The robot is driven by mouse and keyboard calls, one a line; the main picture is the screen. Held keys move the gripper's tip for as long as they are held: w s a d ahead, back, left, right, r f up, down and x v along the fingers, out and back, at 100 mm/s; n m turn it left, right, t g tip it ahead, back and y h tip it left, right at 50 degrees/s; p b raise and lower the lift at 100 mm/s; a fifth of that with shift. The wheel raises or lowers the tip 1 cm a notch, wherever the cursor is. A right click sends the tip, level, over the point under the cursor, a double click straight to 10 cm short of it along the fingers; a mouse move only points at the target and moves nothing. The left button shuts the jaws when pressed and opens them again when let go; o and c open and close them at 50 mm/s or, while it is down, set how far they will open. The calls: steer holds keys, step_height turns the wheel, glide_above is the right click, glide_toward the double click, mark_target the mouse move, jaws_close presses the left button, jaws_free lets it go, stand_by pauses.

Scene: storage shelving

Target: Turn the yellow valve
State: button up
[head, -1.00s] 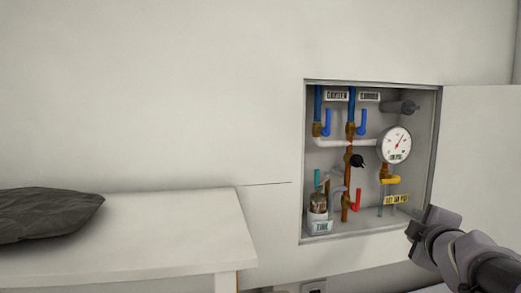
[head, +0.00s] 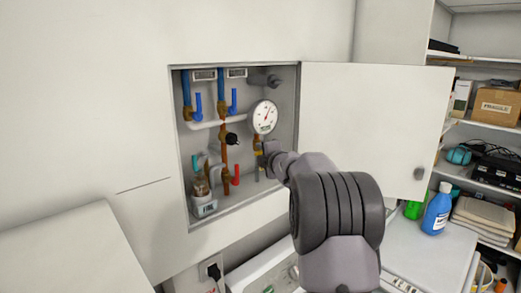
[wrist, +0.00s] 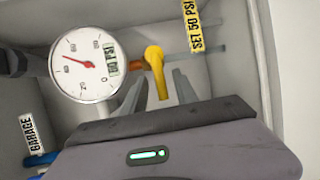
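The yellow valve (wrist: 155,62) is a lever handle on a copper pipe beside the round white gauge (wrist: 82,64) in the wrist view. In the head view it is mostly hidden behind my arm, below the gauge (head: 264,117). My gripper (wrist: 161,74) is open, with one grey finger on each side of the yellow handle. The handle's lower end lies between the fingers, with gaps visible on both sides. A yellow "SET 50 PSI" label (wrist: 194,22) is beyond the valve.
The open wall cabinet also holds blue levers (head: 198,105), a red lever (head: 236,175) and a black knob (head: 232,138). Its door (head: 370,120) stands open to the right. A counter (head: 75,255) is at lower left; shelves (head: 490,135) are at right.

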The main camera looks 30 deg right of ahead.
steer(key=shift+w+f, duration=0.2)
steer(key=shift+w, duration=0.4)
steer(key=shift+s, duration=0.15)
steer(key=shift+r, duration=0.1)
jaws_close()
stand_by(0.8)
